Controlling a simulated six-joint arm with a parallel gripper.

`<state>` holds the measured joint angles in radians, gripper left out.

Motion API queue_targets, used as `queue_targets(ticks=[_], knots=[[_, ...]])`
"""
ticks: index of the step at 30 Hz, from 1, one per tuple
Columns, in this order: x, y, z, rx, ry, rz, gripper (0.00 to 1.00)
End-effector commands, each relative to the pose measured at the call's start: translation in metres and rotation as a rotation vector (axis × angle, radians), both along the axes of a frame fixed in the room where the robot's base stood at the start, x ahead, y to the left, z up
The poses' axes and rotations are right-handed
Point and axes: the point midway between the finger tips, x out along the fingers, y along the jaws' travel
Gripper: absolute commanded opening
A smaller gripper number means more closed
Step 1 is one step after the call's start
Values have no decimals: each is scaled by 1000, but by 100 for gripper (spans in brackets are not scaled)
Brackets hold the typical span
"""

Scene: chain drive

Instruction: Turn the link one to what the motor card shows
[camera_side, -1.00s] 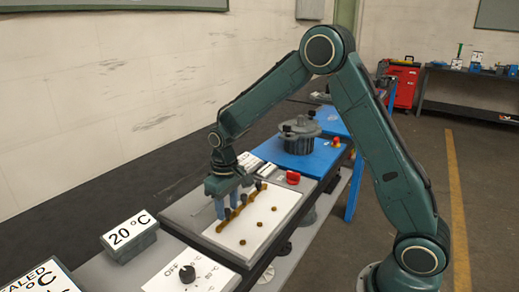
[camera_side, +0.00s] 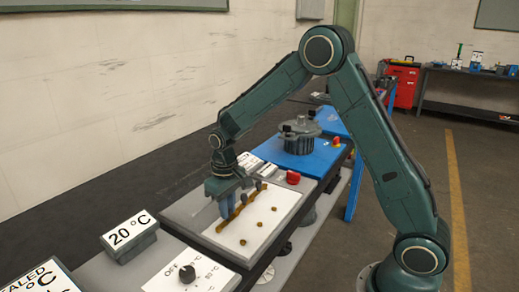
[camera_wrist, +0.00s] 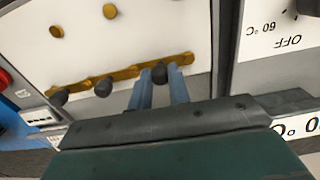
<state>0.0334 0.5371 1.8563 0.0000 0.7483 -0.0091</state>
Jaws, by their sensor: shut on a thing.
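Brass link bars (camera_wrist: 130,73) lie end to end in one row on a white board (camera_wrist: 175,25), with dark knobs along them. The row also shows in the side view (camera_side: 229,214). My gripper (camera_wrist: 161,82) is shut on the dark knob (camera_wrist: 159,70) at the right end of the row in the wrist view. In the side view my gripper (camera_side: 228,208) points down at the near part of the row and hides that knob. Two more knobs, a middle knob (camera_wrist: 103,87) and a left knob (camera_wrist: 60,97), stand free. I cannot read any motor card.
Bare brass posts (camera_side: 260,223) stand on the board beside the row. A grey motor (camera_side: 299,142) sits on a blue plate beyond the board. A red button (camera_side: 293,177) is at the board's far end. A dial panel (camera_side: 187,273) and a 20 °C block (camera_side: 129,238) are nearer.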

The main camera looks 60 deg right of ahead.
Motion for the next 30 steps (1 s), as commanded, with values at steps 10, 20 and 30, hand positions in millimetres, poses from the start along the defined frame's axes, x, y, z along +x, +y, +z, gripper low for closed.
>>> queue_targets(ticks=[10, 20, 30], knots=[[-7, 1, 1, 0, 0, -165, 0], [-17, 6, 1, 0, -1, -454, 0], [-27, 14, 1, 0, -1, -777, 0]])
